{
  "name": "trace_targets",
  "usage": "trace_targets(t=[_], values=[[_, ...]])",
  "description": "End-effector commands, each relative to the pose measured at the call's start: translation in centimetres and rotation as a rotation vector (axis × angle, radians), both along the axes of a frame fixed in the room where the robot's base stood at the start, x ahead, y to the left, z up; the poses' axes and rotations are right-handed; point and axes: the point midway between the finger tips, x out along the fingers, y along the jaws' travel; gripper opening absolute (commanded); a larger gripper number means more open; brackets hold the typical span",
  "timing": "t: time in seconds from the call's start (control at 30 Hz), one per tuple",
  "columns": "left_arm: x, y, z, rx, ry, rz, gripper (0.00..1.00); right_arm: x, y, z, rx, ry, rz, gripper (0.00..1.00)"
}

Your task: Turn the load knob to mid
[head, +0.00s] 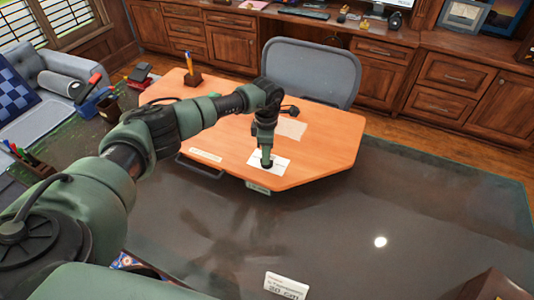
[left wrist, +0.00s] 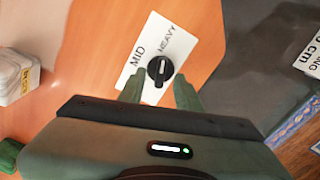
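The load knob (left wrist: 160,69) is small, black and round with a white pointer line. It sits on a white plate (left wrist: 152,38) printed MID and HEAVY; the plate also shows in the head view (head: 282,165) on the orange desk top. The pointer lies roughly up the picture in the left wrist view; I cannot tell its exact setting. My left gripper (left wrist: 158,84) points down at the plate, its green fingers apart on either side of the knob's near edge. I cannot tell whether they touch it. In the head view the left gripper (head: 267,160) hides the knob. My right gripper is out of view.
The desk (head: 222,125) carries a pen holder (head: 192,78) and a paper sheet (head: 292,129). A grey chair (head: 312,72) stands behind it. A dark glossy surface (head: 330,230) in front holds a white sign (head: 286,286). A white block (left wrist: 18,75) shows in the left wrist view.

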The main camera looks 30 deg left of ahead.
Motion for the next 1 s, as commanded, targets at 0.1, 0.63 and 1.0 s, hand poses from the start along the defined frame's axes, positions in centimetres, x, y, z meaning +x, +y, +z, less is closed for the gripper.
trace_targets(t=[0.1, 0.63, 1.0], values=[[0.0, -0.1, -1.2, -0.001, 0.001, 0.001, 0.34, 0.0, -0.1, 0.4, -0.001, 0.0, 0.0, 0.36], [0.0, -0.1, -1.9, -0.002, -0.001, 0.0, 0.0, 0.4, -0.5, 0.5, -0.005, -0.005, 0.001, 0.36], [0.0, -0.1, -1.9, -0.002, -0.002, 0.039, 0.0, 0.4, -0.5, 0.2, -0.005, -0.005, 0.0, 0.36]])
